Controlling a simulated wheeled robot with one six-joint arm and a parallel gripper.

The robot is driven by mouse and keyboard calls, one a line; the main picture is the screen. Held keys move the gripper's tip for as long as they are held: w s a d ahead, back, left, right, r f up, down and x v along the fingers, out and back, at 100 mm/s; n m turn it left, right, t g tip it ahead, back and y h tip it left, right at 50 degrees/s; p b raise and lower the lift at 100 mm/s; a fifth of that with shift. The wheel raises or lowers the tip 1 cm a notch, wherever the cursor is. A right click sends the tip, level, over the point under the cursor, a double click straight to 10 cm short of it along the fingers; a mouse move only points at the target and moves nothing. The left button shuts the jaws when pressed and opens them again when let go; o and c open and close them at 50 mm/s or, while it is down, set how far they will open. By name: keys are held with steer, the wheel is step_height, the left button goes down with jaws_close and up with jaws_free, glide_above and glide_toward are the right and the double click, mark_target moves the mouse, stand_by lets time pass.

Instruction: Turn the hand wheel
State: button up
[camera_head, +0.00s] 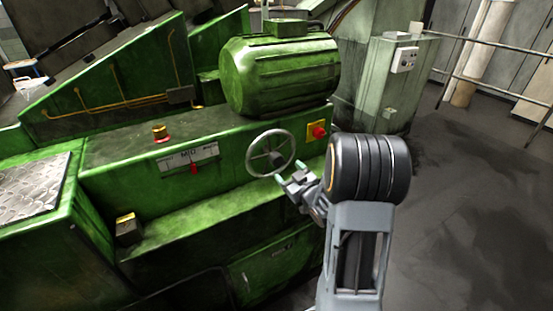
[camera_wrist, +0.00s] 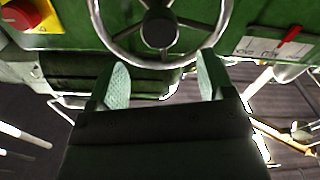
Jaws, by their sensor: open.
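The hand wheel (camera_head: 270,134) is a grey metal ring with spokes and a dark hub, mounted on the green machine's front panel. In the wrist view its rim and dark hub (camera_wrist: 158,30) show at the top middle, and the top of the ring is cut off. My gripper (camera_head: 290,178) is at the wheel's lower right in the head view. In the wrist view my gripper (camera_wrist: 160,78) has its two pale green fingers spread, with the lower rim just beyond and between the tips. Whether the fingers touch the rim cannot be told.
A red knob on a yellow plate (camera_head: 317,131) sits right of the wheel. A gauge plate with a red pointer (camera_head: 191,160) and a red-based button (camera_head: 160,133) are to its left. A green motor (camera_head: 280,75) stands above. The floor (camera_head: 470,200) at right is clear.

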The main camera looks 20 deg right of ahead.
mark_target(278, 162)
steer(key=w, duration=0.2)
steer(key=w+p, duration=0.1)
steer(key=w, duration=0.2)
steer(key=w+a, duration=0.1)
steer(key=w, duration=0.2)
steer(key=shift+w, duration=0.25)
steer(key=shift+c, duration=0.2)
steer(key=c, duration=1.2)
steer(key=shift+f, duration=0.15)
